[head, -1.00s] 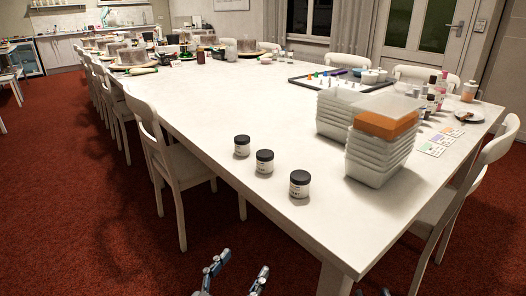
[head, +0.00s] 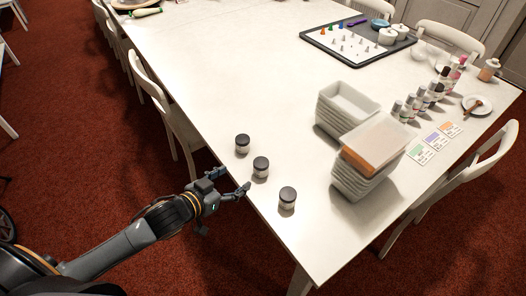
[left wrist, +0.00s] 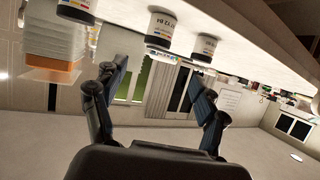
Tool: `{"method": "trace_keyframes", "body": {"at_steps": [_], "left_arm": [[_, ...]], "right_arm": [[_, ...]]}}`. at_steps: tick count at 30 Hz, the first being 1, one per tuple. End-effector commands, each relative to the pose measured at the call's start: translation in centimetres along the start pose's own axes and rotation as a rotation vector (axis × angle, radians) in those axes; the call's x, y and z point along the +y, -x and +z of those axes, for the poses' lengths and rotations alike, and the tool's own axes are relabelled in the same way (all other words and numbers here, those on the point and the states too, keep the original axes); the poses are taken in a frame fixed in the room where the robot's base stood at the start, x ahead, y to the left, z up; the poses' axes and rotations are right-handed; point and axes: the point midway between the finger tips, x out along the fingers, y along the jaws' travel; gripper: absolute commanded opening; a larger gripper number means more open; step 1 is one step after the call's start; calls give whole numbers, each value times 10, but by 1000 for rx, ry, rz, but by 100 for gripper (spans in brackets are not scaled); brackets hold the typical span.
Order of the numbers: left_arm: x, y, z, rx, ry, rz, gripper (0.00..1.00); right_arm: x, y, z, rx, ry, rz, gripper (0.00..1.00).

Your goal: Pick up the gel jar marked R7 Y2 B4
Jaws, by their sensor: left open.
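Three small gel jars with dark lids and pale labels stand in a row near the table's left edge: a far jar (head: 242,144), a middle jar (head: 261,167) and a near jar (head: 287,198). The left wrist view appears upside down; there the middle jar (left wrist: 160,28) is between the near jar (left wrist: 78,10) and the far jar (left wrist: 204,48). Their labels are too small to read surely, so I cannot tell which is R7 Y2 B4. My left gripper (head: 233,182) is open and empty at the table edge, beside the middle jar and apart from it. My right gripper is out of view.
Stacked clear tubs (head: 347,106) and a second stack with an orange-filled tub (head: 375,146) stand right of the jars. Bottles, coloured cards (head: 436,139) and a dark-rimmed tray (head: 345,58) lie farther off. A chair (head: 170,105) stands at the left edge. The table's middle is clear.

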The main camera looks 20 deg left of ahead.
Motion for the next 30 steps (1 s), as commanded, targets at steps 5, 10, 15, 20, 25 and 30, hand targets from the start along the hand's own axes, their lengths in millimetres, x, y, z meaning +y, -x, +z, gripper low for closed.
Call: {"method": "trace_keyframes", "body": {"at_steps": [5, 10, 15, 20, 25, 30], "left_arm": [[-1, -29, -2, 3, 1, -1, 72], [0, -62, -1, 2, 1, 0, 72], [0, -80, 0, 1, 1, 0, 72], [2, -92, -2, 1, 1, 0, 72], [4, -118, -3, 1, 1, 0, 72], [4, -134, -2, 1, 0, 0, 72]], "right_arm": [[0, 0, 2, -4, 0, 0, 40], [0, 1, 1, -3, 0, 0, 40], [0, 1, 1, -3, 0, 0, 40], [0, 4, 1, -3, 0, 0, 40], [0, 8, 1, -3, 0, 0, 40], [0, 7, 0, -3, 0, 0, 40]]}}
